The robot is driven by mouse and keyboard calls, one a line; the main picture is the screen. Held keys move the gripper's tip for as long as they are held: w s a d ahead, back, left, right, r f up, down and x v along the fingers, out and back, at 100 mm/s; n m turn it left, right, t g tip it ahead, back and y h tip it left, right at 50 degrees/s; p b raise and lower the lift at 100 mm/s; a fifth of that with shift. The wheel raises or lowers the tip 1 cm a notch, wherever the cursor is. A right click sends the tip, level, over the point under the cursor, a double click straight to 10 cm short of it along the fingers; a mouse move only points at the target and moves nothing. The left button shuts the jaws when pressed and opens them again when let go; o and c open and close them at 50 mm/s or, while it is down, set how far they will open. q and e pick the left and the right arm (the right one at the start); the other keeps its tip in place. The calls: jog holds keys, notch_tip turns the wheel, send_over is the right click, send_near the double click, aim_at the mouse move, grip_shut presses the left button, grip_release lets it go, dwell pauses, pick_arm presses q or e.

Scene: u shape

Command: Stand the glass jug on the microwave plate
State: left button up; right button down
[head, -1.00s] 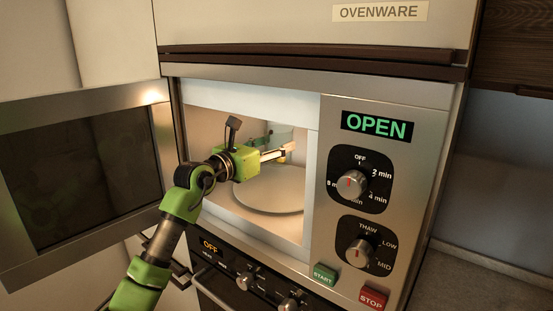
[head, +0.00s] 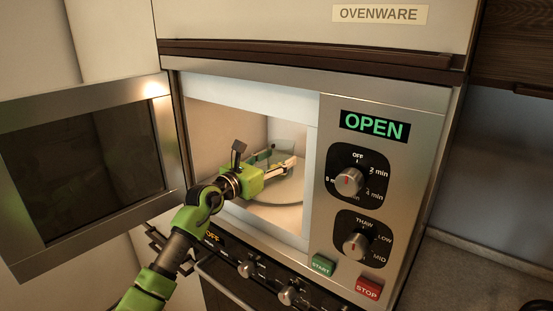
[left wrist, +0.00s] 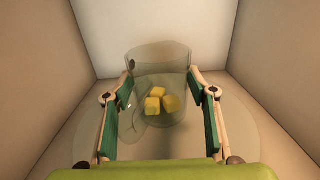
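The clear glass jug (left wrist: 160,65), with several yellow cubes inside, stands upright inside the microwave in the left wrist view. Its handle side faces my left gripper. In the head view the jug (head: 289,148) shows only partly, behind the gripper. The round microwave plate (head: 275,214) lies below; the jug appears to stand on it, and its rim shows faintly in the left wrist view (left wrist: 249,132). My left gripper (head: 286,166) is inside the microwave; its fingers (left wrist: 168,108) are spread, one on each side of the jug's near part, with visible gaps. My right gripper is out of view.
The microwave door (head: 90,165) stands open to the left. The panel (head: 375,125) reads OPEN, with two knobs, START and STOP buttons. Cavity walls (left wrist: 265,70) enclose the gripper closely. Oven knobs (head: 288,294) sit below.

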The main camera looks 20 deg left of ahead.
pick_arm(q)
jog(key=o, duration=0.4)
jog(key=b+v, duration=0.3)
jog(key=v, duration=0.8)
jog(key=shift+s+a, duration=0.1)
jog(key=shift+s+a+r, duration=0.1)
jog(key=shift+s+a, duration=0.05)
jog(key=shift+s, duration=0.25)
